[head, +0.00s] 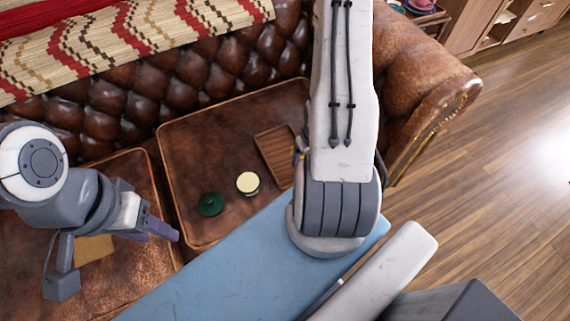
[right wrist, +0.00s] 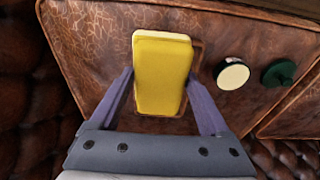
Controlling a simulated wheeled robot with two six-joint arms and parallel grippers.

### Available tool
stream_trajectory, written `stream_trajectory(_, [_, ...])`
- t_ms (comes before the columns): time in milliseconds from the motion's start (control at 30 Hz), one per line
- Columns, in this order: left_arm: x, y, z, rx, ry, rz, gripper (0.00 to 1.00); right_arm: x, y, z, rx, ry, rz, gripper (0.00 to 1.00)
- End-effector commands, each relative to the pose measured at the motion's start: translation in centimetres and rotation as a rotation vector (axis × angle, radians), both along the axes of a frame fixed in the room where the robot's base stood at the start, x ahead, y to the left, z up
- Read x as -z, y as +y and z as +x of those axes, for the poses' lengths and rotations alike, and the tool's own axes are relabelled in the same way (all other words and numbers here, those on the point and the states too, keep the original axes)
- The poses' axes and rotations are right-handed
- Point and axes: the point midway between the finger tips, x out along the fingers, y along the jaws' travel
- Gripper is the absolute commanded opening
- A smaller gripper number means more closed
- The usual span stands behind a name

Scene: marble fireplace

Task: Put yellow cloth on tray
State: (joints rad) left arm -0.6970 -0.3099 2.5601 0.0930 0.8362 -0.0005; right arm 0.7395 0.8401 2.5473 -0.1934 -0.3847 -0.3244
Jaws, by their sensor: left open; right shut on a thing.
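The yellow cloth (right wrist: 162,72) is a folded, block-like piece between the two purple fingers of my right gripper (right wrist: 160,80), which is shut on it. Behind the cloth a brown tray (right wrist: 197,58) shows only in part. In the right wrist view I cannot tell whether the cloth touches the tray. In the head view the ribbed wooden tray (head: 275,152) lies on the leather cushion, partly covered by my right arm, which also hides the cloth and right gripper. My left gripper (head: 163,229) is open and empty above the left cushion, away from the tray.
A cream round-topped object (head: 248,183) and a dark green one (head: 210,204) stand on the cushion left of the tray. A flat tan piece (head: 93,249) lies by my left gripper. The tufted sofa back (head: 200,75) rises behind the cushions.

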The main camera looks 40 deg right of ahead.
Motion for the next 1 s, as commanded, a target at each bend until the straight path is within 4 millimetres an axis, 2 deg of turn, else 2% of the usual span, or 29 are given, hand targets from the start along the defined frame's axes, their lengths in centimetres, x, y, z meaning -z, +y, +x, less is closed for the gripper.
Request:
stream_trajectory(33, [0.7,0.0,0.0,0.000,0.000,0.000,0.50,0.7,-0.1,-0.2,0.004,0.000,0.001,0.36])
stream_trajectory(233, [3.4,0.0,0.0,0.000,-0.001,-0.001,0.50,1.8,-0.2,0.7,0.002,-0.009,0.003,0.36])
stream_trajectory(500, [7.3,0.0,0.0,0.000,0.000,0.000,0.50,2.6,-0.4,2.1,0.002,-0.004,-0.002,0.36])
stream_trajectory(567, [6.9,0.0,0.0,0.000,0.001,0.001,0.50,2.6,-0.4,3.0,0.001,0.000,0.000,0.36])
stream_trajectory(900, [6.5,0.0,0.0,0.000,-0.001,-0.001,0.50,6.3,-0.8,9.2,0.002,0.000,0.001,0.36])
stream_trajectory(1000, [6.0,0.0,0.0,0.000,0.000,0.000,0.50,7.0,-1.0,10.6,0.002,0.001,0.001,0.36])
